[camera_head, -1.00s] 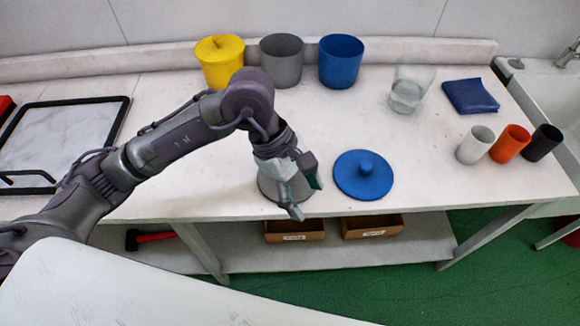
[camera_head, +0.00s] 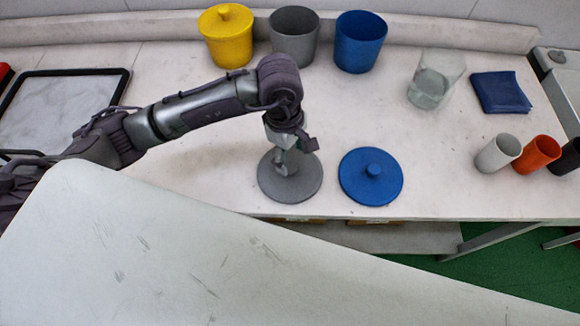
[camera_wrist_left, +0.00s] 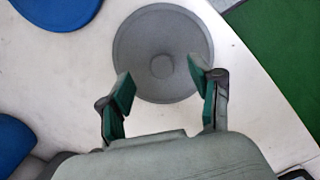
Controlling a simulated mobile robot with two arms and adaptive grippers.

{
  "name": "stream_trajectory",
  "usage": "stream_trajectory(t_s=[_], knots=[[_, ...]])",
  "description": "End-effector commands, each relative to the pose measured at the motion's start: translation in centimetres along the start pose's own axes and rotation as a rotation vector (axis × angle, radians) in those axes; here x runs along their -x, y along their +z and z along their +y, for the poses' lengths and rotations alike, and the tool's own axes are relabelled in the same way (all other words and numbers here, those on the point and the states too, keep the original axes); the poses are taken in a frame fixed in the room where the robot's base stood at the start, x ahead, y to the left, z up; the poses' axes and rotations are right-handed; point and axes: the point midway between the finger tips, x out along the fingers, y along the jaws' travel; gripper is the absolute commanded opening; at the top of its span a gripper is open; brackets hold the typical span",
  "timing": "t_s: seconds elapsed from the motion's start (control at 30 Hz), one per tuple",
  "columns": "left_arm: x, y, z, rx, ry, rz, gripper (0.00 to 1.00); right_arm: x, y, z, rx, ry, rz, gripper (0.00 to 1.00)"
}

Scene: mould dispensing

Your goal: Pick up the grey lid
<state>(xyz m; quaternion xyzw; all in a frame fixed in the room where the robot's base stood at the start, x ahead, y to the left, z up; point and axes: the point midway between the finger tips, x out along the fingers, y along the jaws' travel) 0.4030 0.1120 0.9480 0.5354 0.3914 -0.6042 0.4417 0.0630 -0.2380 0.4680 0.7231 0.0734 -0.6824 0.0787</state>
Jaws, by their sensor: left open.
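The grey lid (camera_head: 304,186) is a round disc lying flat near the table's front edge, left of the blue lid (camera_head: 356,187). My left gripper (camera_head: 287,165) is over the grey lid, pointing down, and hides part of it. In the left wrist view the grey lid (camera_wrist_left: 135,48) lies beyond the fingertips, with its round central knob (camera_wrist_left: 163,66) between them in the picture. The green-padded fingers of the left gripper (camera_wrist_left: 160,82) are spread apart with nothing between them. I cannot tell the exact height above the knob. My right gripper is not in view.
A lidded yellow pot (camera_head: 228,45), an open grey pot (camera_head: 294,48) and an open blue pot (camera_head: 359,52) stand at the back. A glass container (camera_head: 432,88), a folded blue cloth (camera_head: 499,92) and cups, including an orange one (camera_head: 537,154), are on the right. A black-framed tray (camera_head: 75,72) lies left.

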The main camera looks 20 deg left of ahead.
Motion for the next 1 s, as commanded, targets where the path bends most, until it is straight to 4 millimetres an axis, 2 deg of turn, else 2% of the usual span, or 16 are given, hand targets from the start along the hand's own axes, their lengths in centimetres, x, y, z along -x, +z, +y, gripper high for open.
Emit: stream_trajectory(t_s=[0.17, 0.3, 0.5, 0.77, 0.83, 1.0], knots=[[-1.1, -0.1, -0.1, 0.0, -0.002, -0.001, 0.64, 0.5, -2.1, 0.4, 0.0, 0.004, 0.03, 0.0], [-2.7, -0.8, -0.2, 0.003, -0.007, -0.001, 0.64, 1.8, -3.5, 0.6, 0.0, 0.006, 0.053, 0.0], [-5.5, -1.1, -0.1, 0.001, -0.002, -0.001, 0.64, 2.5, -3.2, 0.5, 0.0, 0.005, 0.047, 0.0], [-6.0, -1.1, -0.1, -0.001, 0.0, 0.0, 0.64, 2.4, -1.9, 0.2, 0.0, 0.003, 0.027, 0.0], [-6.0, -1.1, -0.1, -0.001, 0.0, 0.0, 0.58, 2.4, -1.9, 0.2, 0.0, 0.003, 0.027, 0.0], [-6.0, -1.1, -0.1, -0.001, 0.0, 0.0, 0.29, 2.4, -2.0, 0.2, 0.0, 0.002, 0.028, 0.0]])
